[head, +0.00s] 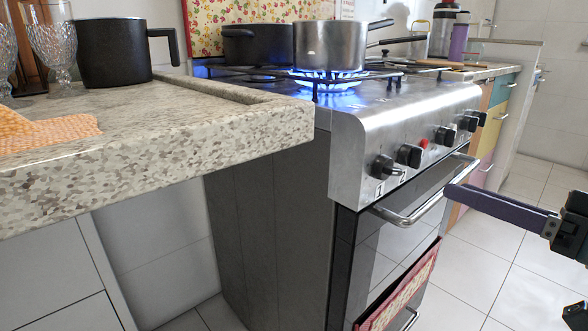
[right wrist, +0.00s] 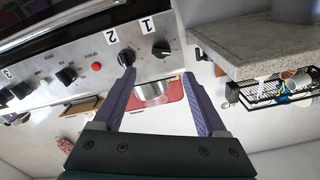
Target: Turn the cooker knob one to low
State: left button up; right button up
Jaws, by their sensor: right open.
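Knob one (head: 381,167) is black, at the left end of the cooker's (head: 350,150) steel front panel, above a "1" label. In the right wrist view, knob one (right wrist: 160,49) lies just beyond the gap between my fingertips, and its grip bar looks turned differently from the others. Knob two (right wrist: 126,57) is close to the left fingertip in that view. My right gripper (right wrist: 158,74) is open, with nothing between its purple fingers. In the head view my right gripper (head: 450,193) is in front of the oven door, apart from the knob. My left gripper is out of view.
Blue flames burn under a silver pot (head: 330,46) on the hob. A black pan (head: 257,46) stands behind it. A steel oven handle (head: 425,200) juts out below the knobs. The granite counter (head: 200,130) adjoins at left. The floor at right is clear.

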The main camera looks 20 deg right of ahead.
aim_at(398, 169)
jog(key=b+x, duration=0.3)
jog(key=x, duration=0.4)
jog(key=shift+w+a+f, duration=0.1)
jog(key=shift+w+a, duration=0.1)
jog(key=shift+w, duration=0.05)
jog(key=shift+b+x, duration=0.35)
jog(key=shift+x, duration=0.6)
jog(key=shift+c, duration=0.2)
grip_shut()
